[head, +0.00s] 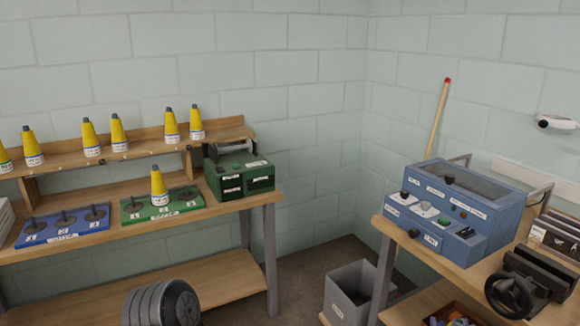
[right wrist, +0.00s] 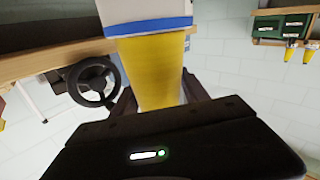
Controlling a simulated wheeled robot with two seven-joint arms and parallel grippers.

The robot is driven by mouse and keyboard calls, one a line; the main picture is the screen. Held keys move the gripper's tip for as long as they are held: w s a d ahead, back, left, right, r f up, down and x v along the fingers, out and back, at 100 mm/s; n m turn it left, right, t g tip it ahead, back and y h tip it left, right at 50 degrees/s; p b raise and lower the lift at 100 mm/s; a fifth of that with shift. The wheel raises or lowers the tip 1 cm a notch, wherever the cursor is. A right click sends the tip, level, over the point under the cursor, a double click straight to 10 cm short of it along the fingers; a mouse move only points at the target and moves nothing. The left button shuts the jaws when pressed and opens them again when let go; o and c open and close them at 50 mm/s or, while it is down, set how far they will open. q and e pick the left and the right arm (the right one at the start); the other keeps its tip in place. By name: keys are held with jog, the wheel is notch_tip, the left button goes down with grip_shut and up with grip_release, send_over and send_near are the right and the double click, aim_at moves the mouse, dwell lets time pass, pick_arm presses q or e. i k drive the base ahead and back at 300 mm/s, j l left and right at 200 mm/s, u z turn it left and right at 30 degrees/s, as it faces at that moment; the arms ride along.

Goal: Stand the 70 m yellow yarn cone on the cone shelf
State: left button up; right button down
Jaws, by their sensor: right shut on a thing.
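In the right wrist view my right gripper (right wrist: 155,105) is shut on a yellow yarn cone (right wrist: 153,70). The cone has a white label with a blue band, and its wider end points toward the top of that picture. Its label cannot be read. This gripper cannot be made out in the head view. The cone shelf (head: 64,161) runs along the left wall. Several yellow cones stand upright on it, with one gap (head: 142,138) between a middle pair and a right pair. Another yellow cone (head: 159,187) stands on the green peg board (head: 131,216). My left gripper is not in view.
A blue peg board (head: 62,229) and a green box (head: 240,178) share the left bench. A blue machine (head: 455,208) and a black handwheel (head: 510,295) stand on the right bench; the handwheel also shows in the right wrist view (right wrist: 75,90). A grey bin (head: 352,300) is between the benches.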

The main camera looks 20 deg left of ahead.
aim_at(66, 158)
jog(key=j+u, duration=0.5)
jog(key=i+j+u, duration=0.1)
jog(key=j+u, duration=0.35)
jog(key=i+j+u, duration=0.15)
jog(key=j+u, duration=0.35)
jog(key=i+j+u, duration=0.2)
jog(key=u, duration=0.3)
jog(key=i+j+u, duration=0.1)
jog(key=i+j, duration=0.8)
